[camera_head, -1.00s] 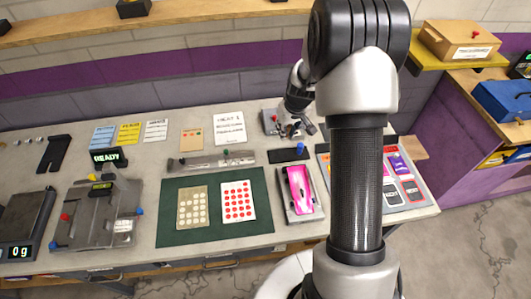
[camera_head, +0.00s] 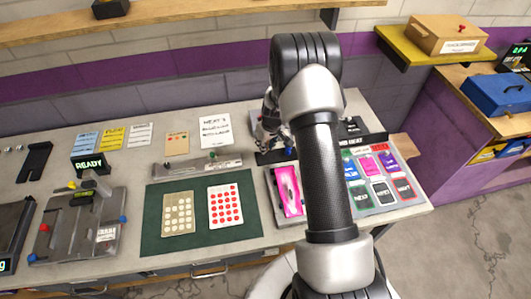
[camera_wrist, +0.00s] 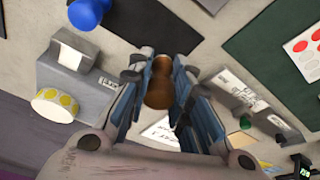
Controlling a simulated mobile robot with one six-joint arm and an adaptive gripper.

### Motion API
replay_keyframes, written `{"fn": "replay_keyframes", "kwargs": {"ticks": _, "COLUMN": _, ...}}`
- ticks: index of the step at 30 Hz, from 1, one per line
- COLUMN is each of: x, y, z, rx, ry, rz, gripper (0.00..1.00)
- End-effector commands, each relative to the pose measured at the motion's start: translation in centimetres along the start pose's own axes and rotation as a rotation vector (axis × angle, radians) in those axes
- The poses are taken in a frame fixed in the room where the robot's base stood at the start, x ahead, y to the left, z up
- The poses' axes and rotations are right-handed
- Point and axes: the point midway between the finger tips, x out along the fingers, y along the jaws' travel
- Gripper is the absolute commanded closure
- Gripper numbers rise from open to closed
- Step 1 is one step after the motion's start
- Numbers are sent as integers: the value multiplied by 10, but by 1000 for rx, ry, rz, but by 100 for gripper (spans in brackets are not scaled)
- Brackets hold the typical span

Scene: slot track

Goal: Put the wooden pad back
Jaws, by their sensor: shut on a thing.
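In the wrist view my gripper (camera_wrist: 159,66) is shut on the wooden pad (camera_wrist: 158,88), a rounded brown wooden piece standing between the two fingers. The fingers hide its sides, and its underside does not show. In the head view my gripper (camera_head: 268,134) is at the back of the bench, partly behind my arm. It is near a flat black plate (camera_head: 268,158) with a blue knob. The pad itself cannot be made out there. In the wrist view the black plate (camera_wrist: 150,28) and the blue knob (camera_wrist: 88,12) lie beyond the fingertips.
A grey dispenser with a roll of yellow dots (camera_wrist: 55,103) stands left of the fingers. A green mat (camera_head: 155,230) with two dotted cards lies left. A tray of coloured cards (camera_head: 385,207) is at right.

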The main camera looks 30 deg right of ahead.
Motion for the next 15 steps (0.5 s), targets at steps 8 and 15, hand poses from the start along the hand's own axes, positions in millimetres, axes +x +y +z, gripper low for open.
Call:
{"fn": "replay_keyframes", "kwargs": {"ticks": 8, "x": 29, "y": -1, "z": 9, "rx": 1, "ry": -2, "rz": -1, "gripper": 100}}
{"fn": "replay_keyframes", "kwargs": {"ticks": 15, "x": 44, "y": -1, "z": 12, "rx": 0, "ry": 1, "rz": 1, "gripper": 100}}
